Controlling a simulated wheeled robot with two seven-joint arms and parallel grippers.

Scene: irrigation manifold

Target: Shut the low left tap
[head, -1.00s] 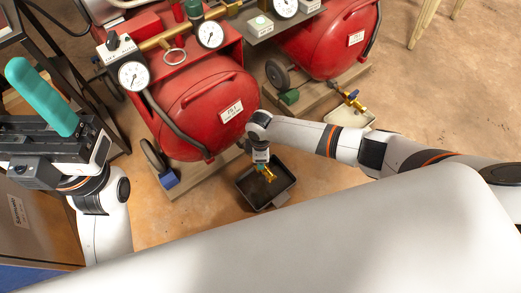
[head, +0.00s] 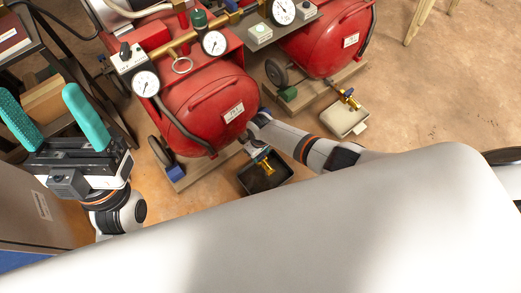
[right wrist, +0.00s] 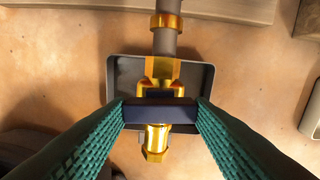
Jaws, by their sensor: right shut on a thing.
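The low left tap is brass, on a pipe below the left red tank; in the head view the brass (head: 264,163) shows over a dark tray. In the right wrist view the brass tap body (right wrist: 157,137) runs up and down the picture. Its dark bar handle (right wrist: 161,112) lies crosswise to the pipe. My right gripper (right wrist: 161,114) is shut on this handle, a teal finger at each end. In the head view it is small and its fingers are hard to make out. My left gripper (head: 38,92) is open and empty at the left, far from the tap.
The dark tray (head: 266,180) is on the floor under the tap. The left red tank (head: 208,110) stands close behind. A second brass tap (head: 348,97) is over a beige tray (head: 345,121) by the right tank (head: 325,45).

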